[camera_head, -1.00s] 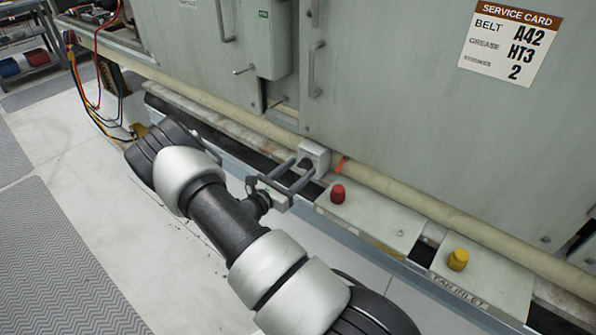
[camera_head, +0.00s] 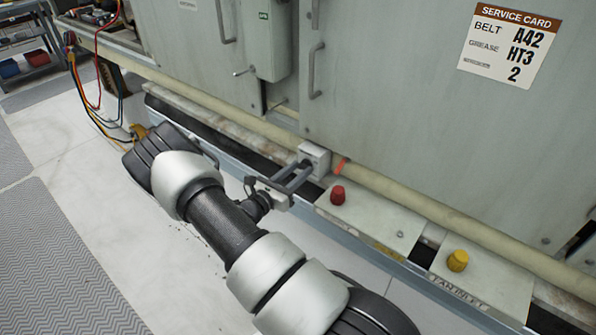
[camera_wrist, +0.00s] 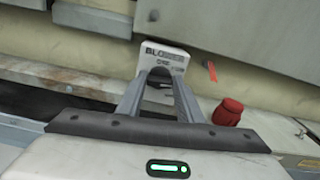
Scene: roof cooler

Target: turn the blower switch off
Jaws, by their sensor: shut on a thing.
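The blower switch is a small whitish box (camera_head: 315,157) on the ledge below the grey cabinet. In the wrist view its face (camera_wrist: 163,57) reads "BLOWER", with smaller print below. My gripper (camera_head: 299,166) reaches the front of this box. In the wrist view its two fingers (camera_wrist: 160,78) converge at the lower part of the face, shut on the switch lever.
A red knob (camera_head: 338,194) stands close to the right of the switch, and a yellow knob (camera_head: 458,260) farther right by a "FAN INLET" label. A pale pipe (camera_head: 400,205) runs behind them. An orange-red tag (camera_head: 342,165) is beside the switch.

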